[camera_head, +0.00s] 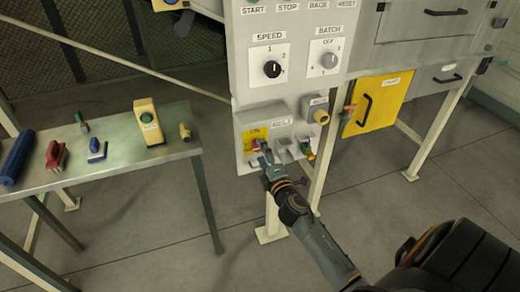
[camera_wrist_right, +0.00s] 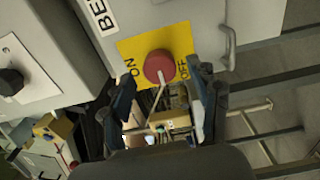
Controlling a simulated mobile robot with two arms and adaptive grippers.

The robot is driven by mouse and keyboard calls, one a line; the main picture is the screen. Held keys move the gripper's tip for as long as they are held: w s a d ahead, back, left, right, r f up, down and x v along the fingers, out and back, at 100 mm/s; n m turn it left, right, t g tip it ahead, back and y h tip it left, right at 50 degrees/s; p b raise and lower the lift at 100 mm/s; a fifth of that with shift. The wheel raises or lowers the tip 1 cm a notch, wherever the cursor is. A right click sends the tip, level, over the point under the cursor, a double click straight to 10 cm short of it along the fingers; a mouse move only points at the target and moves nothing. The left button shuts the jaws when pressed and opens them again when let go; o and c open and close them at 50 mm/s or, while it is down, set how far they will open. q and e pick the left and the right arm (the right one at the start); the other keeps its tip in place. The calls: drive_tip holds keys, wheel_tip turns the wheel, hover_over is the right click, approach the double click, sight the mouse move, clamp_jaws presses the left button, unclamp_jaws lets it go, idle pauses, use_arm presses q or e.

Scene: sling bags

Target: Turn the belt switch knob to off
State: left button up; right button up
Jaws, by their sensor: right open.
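The belt switch knob (camera_wrist_right: 159,66) is round and red, on a yellow plate (camera_wrist_right: 128,48) marked ON at left and OFF at right in the wrist view. A small pale mark shows at its lower edge; its exact setting is hard to read. In the head view the yellow plate (camera_head: 249,133) sits low on the grey panel, and the knob is partly covered by my gripper. My right gripper (camera_wrist_right: 163,92) is open, its fingers on either side just short of the knob; I cannot tell if they touch it. My left gripper is not in view.
Above are the SPEED knob (camera_head: 272,69) and BATCH knob (camera_head: 329,60). Small connectors (camera_head: 306,148) sit just right of my gripper. A grey handle (camera_wrist_right: 229,48) stands beside the plate. A metal table (camera_head: 100,172) with several tools is at left. A yellow drawer (camera_head: 378,104) is at right.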

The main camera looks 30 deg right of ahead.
drive_tip(key=v, duration=0.9)
drive_tip(key=shift+s, duration=0.15)
drive_tip(key=shift+a, duration=0.1)
drive_tip(key=s+a+f+m+g+y, duration=0.1)
drive_tip(key=s+a+f+m+g, duration=0.2)
drive_tip(key=f, duration=0.8)
drive_tip(key=s+a+f+m+g+y, duration=0.15)
drive_tip(key=s+f, duration=0.25)
drive_tip(key=f, duration=0.7)
drive_tip(key=s+a+f+m+g, duration=0.2)
drive_tip(key=s+a+f+g, duration=0.15)
drive_tip(key=f, duration=0.75)
drive_tip(key=s+a+f+m+g, duration=0.1)
drive_tip(key=s+f+m+g, duration=0.1)
drive_tip(key=s+f, duration=0.4)
drive_tip(key=s+a+f+m+g+y, duration=0.1)
drive_tip(key=s+f, duration=0.5)
drive_tip(key=s, duration=0.8)
drive_tip(key=s+a+f+m+g, duration=0.1)
drive_tip(key=s+f+m+g, duration=0.2)
drive_tip(key=s, duration=0.7)
wheel_tip(320, 180, down, 3)
drive_tip(key=g, duration=0.2)
drive_tip(key=shift+a+g, duration=0.2)
drive_tip(key=shift+g, duration=0.1)
drive_tip(key=shift+s+f+m+y, duration=0.1)
drive_tip(key=shift+m+y, duration=0.15)
